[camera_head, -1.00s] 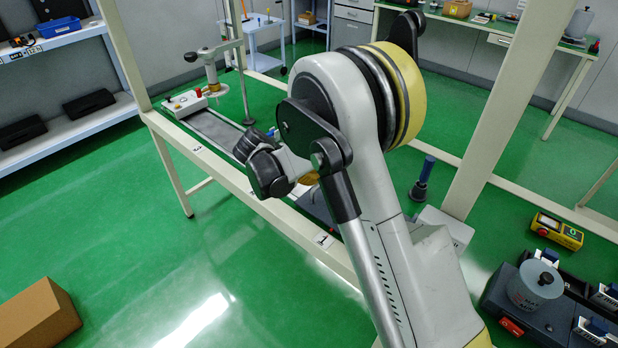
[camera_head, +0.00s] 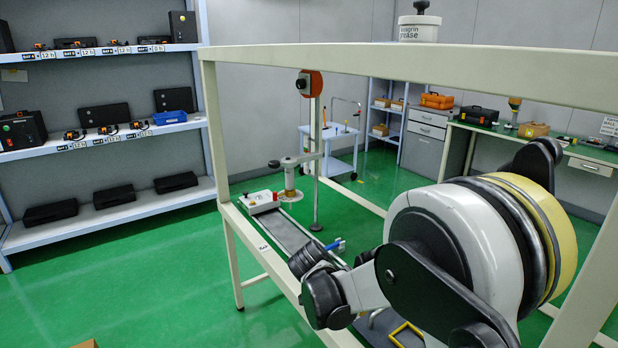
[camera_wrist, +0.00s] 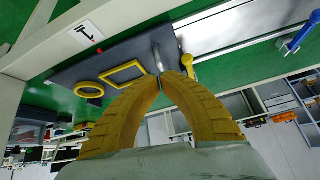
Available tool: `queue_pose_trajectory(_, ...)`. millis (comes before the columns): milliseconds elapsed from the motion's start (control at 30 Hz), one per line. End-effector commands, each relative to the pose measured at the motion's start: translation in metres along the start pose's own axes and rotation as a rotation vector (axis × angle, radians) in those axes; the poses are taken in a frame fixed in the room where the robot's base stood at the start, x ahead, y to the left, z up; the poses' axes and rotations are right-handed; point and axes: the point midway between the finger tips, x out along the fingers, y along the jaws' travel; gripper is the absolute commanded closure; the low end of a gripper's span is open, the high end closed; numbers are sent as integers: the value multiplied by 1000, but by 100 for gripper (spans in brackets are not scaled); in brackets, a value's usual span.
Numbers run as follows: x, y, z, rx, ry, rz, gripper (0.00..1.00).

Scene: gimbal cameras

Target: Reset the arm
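My gripper (camera_wrist: 162,77) shows in the wrist view. Its two yellow ribbed fingers curve inward and their tips meet or almost meet, with nothing seen between them. Past the fingertips is a grey panel (camera_wrist: 122,60) carrying a yellow ring (camera_wrist: 89,89) and a yellow rectangular frame (camera_wrist: 124,74); the fingers look apart from these. In the head view my arm (camera_head: 455,245) is folded, with its large grey, black and yellow joint at the lower right. My gripper's fingers cannot be made out there.
A cream bench frame (camera_head: 430,62) surrounds my arm, with a top beam and posts close by. Shelves (camera_head: 110,213) line the left wall.

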Motion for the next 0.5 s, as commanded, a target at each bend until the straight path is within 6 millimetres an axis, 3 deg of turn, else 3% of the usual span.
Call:
queue_pose_trajectory(33,-15,12,-16,-56,-30,-17,100)
queue_pose_trajectory(200,-59,52,-51,-277,-124,-111,100)
queue_pose_trajectory(500,-120,139,-76,-622,-187,-343,100)
